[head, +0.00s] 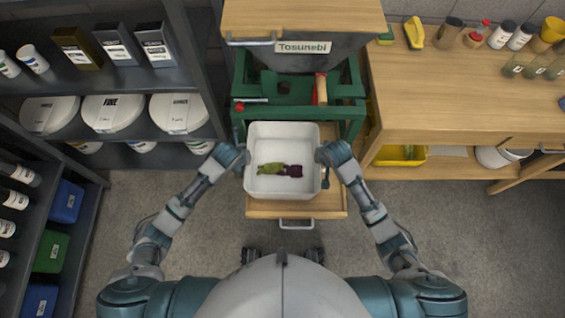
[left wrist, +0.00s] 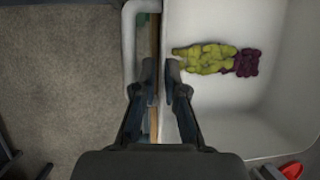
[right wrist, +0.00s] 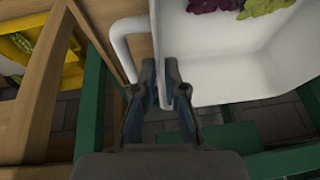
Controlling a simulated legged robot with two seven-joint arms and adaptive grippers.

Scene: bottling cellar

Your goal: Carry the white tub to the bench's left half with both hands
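The white tub (head: 259,134) is in the middle of the head view, upright in front of the green frame. Green grapes (head: 268,169) and dark purple grapes (head: 293,171) lie in it. My left gripper (left wrist: 160,80) is at its left wall, one finger on each side, inside the white side handle (left wrist: 130,60). My right gripper (right wrist: 160,80) is shut on the opposite wall in the same way. Whether the tub touches what is under it is hidden. The wooden bench (head: 430,100) stands at the right; its left half is mostly bare.
Shelves (head: 195,90) fill the left. The floor is clear.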

